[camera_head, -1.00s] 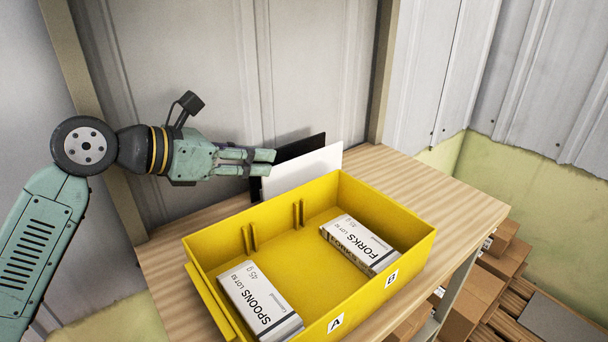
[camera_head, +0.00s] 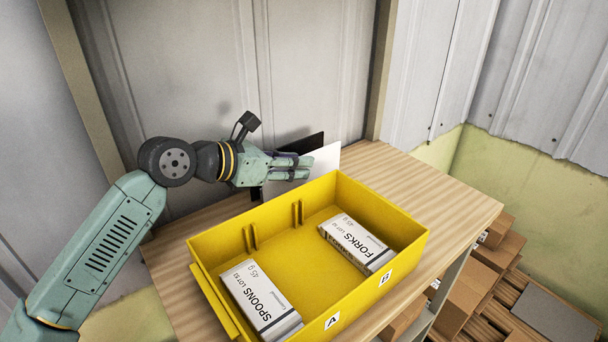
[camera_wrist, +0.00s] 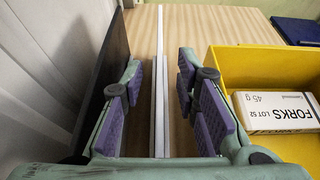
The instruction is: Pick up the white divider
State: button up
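The white divider (camera_head: 326,159) stands upright behind the yellow bin, next to a black divider (camera_head: 311,142). My gripper (camera_head: 308,168) is at the white divider, and its fingers hide part of it. In the wrist view the white divider (camera_wrist: 160,45) shows edge-on as a thin strip between the purple-padded fingers of my gripper (camera_wrist: 160,78). There is a gap on each side, so my gripper is open around it without gripping. The black divider (camera_wrist: 100,65) is outside the left finger.
The yellow bin (camera_head: 220,237) holds a SPOONS box (camera_head: 258,298) and a FORKS box (camera_head: 355,244); its wall is close to the right finger in the wrist view. A grey wall rises behind the wooden tabletop (camera_head: 440,200), which has free room at right.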

jog(key=shift+c, duration=0.5)
grip_shut()
